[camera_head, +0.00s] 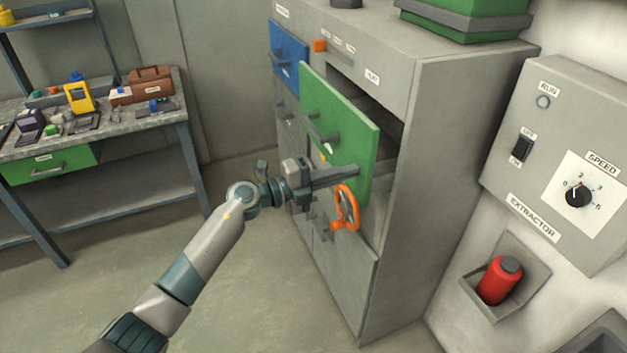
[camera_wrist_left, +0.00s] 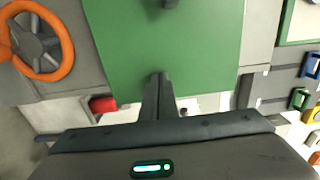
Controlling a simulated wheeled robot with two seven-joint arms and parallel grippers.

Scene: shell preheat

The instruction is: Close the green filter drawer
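The green filter drawer (camera_head: 345,115) stands open in the grey cabinet, its front panel well out from the cabinet face, with a dark gap behind it. Its dark bar handle (camera_head: 320,131) is on the panel's outer face. My left gripper (camera_head: 354,171) is at the lower part of the green panel, below the handle. Its two dark fingers lie together with nothing between them. In the left wrist view the fingertips (camera_wrist_left: 160,78) overlap the lower part of the green panel (camera_wrist_left: 200,45); I cannot tell whether they touch. My right gripper is not in view.
An orange handwheel (camera_head: 346,208) is just below the green panel, close to my left gripper. A blue drawer front (camera_head: 288,55) is at the upper left of the cabinet. A workbench (camera_head: 180,125) stands at the left. The floor between is clear.

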